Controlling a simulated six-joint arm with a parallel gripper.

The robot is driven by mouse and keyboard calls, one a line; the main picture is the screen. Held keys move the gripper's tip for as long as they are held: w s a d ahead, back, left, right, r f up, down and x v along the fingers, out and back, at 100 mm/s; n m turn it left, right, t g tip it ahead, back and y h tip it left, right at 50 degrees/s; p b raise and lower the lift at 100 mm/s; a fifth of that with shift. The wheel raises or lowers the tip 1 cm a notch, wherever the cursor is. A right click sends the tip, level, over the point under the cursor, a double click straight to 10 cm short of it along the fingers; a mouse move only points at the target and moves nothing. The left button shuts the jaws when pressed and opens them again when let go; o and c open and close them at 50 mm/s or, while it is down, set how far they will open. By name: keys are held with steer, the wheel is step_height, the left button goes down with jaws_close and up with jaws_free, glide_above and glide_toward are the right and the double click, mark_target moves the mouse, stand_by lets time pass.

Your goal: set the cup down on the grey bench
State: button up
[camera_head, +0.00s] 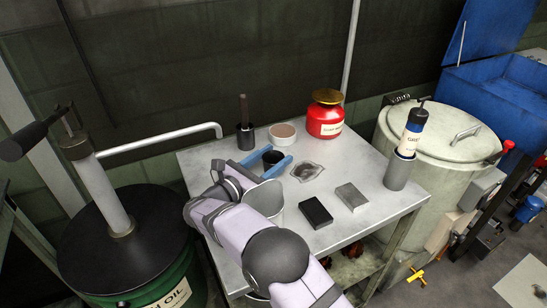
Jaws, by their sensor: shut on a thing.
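On the bench stand a dark pot with a rod (245,137), a pale round tin (282,134), a red can (325,118), a crumpled rag (307,171), a black block (315,212), a grey block (351,197) and a grease tube in a holder (398,174). An oil drum (130,250) stands left.

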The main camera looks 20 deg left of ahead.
steer(key=o, duration=1)
steer(key=shift+o, duration=0.2)
steer(key=shift+r, duration=0.15)
steer(key=v, duration=1.2)
